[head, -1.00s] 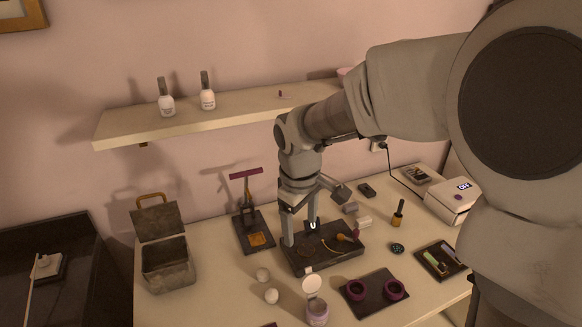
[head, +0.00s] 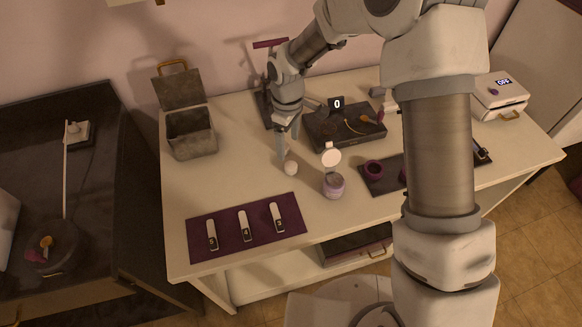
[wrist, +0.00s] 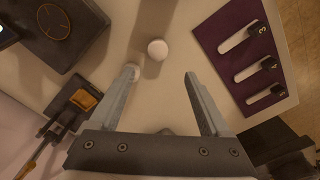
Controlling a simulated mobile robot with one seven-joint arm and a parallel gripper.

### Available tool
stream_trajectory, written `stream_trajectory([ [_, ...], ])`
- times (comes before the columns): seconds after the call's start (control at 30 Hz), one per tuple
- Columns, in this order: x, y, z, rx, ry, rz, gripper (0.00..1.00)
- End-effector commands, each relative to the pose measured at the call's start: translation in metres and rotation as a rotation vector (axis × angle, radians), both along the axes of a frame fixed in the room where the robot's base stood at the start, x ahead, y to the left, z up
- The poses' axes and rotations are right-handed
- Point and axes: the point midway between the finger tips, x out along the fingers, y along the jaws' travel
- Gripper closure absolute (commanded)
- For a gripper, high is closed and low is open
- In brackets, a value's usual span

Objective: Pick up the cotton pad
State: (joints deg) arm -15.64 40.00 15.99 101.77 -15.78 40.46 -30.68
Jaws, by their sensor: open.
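Two small white round pieces, which look like cotton, lie on the table. One (wrist: 157,50) is plain in the wrist view, just beyond the gap between my fingertips; a white piece also shows beside my fingers in the head view (head: 291,168). The other (wrist: 131,72) is partly hidden by the tip of my left-hand finger; I cannot tell whether they touch. My gripper (wrist: 160,74) is open with nothing between its fingers. In the head view my gripper (head: 286,150) points down, low over the table.
A jar (head: 334,186) with a raised round lid stands right of my gripper. A dark scale (head: 322,134) reading 0 is behind. A purple mat (head: 285,232) with numbered strips lies in front. An open grey box (head: 190,145) stands left. Table between box and gripper is clear.

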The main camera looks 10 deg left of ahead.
Motion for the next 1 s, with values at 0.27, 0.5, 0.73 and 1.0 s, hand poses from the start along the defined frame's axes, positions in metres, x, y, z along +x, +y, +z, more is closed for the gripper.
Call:
stream_trajectory([
  [0.27, 0.000, 0.000, -0.039, -0.001, 0.000, 0.000, 0.19],
  [0.5, 0.001, -0.005, -0.062, -0.002, 0.002, -0.001, 0.19],
  [0.73, 0.002, -0.007, -0.091, 0.000, 0.000, -0.001, 0.19],
  [1.0, 0.003, -0.007, -0.094, 0.001, -0.001, -0.001, 0.19],
])
